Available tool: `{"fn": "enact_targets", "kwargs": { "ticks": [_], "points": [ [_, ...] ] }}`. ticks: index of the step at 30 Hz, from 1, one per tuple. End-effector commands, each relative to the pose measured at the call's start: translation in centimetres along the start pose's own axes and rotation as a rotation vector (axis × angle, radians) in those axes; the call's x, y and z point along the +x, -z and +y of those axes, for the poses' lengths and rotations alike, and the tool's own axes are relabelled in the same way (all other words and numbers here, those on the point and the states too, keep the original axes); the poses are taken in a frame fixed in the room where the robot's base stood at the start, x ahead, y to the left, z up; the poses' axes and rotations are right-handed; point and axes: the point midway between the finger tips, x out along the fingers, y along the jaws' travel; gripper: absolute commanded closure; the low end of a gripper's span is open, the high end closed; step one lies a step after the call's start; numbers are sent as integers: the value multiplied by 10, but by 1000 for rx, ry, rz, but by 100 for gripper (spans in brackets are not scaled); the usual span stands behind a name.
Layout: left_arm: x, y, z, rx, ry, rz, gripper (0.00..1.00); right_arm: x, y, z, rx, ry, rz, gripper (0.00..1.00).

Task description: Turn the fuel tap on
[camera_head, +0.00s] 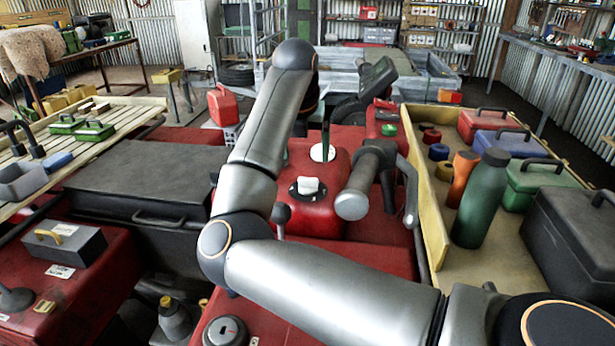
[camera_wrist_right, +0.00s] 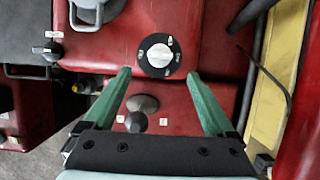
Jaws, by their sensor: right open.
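The fuel tap is a white knob (camera_head: 308,186) on a round black dial, on top of the quad's red body. In the right wrist view the tap (camera_wrist_right: 159,54) shows with small white marks around its dial. My right gripper (camera_head: 306,153) is open, its green fingers pointing down above and slightly behind the tap. In the wrist view my right gripper (camera_wrist_right: 159,74) has one fingertip on each side just short of the dial, with nothing between the fingers. I cannot tell the exact height gap. My left gripper is out of view.
A grey ball-topped lever (camera_head: 281,213) stands near the tap, and a grey handlebar grip (camera_head: 352,204) lies to its right. A yellow-edged tray (camera_head: 432,215) with a green bottle (camera_head: 480,200) and toolboxes is at right. A black case (camera_head: 140,185) is at left.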

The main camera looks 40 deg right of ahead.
Motion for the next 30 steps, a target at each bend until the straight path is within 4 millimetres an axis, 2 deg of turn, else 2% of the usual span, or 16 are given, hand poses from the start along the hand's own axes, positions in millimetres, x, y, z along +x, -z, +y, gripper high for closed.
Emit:
{"fn": "enact_targets", "kwargs": {
  "ticks": [1, 6, 12, 18, 26, 30],
  "points": [
    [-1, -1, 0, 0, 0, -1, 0, 12, 0, -1, -1, 4, 3, 10],
    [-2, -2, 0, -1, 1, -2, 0, 48, 0, -1, 0, 3, 3, 10],
    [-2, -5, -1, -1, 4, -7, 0, 78, 0, -1, 0, 3, 2, 10],
    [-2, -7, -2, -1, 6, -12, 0, 91, 0, -1, 1, 2, 1, 10],
    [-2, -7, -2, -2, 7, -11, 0, 92, 0, -1, 1, 1, 0, 10],
    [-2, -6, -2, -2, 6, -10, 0, 92, 0, 0, 0, 1, 0, 25]
  ]
}}
